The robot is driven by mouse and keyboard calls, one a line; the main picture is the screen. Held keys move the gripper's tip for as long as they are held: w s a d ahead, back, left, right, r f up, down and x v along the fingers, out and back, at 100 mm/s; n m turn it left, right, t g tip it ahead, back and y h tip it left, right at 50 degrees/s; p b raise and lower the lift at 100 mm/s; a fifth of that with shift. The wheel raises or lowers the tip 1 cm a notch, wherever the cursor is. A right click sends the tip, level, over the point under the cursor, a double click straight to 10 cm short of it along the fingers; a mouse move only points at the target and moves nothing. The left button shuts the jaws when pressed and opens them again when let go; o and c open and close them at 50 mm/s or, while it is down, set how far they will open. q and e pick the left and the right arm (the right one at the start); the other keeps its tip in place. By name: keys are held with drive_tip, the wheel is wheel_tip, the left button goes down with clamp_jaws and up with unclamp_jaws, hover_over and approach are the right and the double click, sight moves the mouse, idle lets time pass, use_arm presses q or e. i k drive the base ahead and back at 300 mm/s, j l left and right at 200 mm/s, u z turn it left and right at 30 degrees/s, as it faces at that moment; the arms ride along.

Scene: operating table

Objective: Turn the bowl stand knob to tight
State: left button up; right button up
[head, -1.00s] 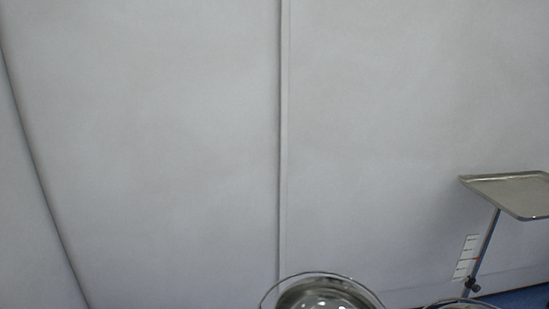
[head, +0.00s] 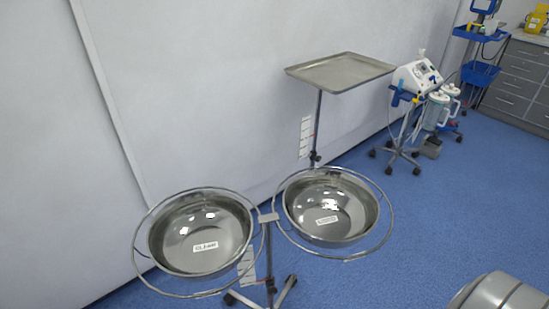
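The bowl stand (head: 268,250) is in the lower middle of the head view, on the blue floor near the wall. Its thin post carries two wire rings, each around a shiny steel bowl: the left bowl (head: 201,235) and the right bowl (head: 332,210). Both bowls look empty and have a white label inside. A small dark part (head: 271,288) shows low on the post, above the wheeled base; I cannot tell if it is the knob or how tight it is. A white scale strip stands beside the post. Neither of my grippers is in view.
A steel tray stand (head: 340,71) stands behind the bowls by the wall. A wheeled medical device (head: 415,77) with canisters, a blue trolley (head: 478,60) and grey drawers (head: 517,75) are at the back right.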

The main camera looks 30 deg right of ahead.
sight(272, 290)
drive_tip(key=z, duration=1.05)
drive_tip(key=k+l+u, duration=0.35)
drive_tip(key=k, duration=0.15)
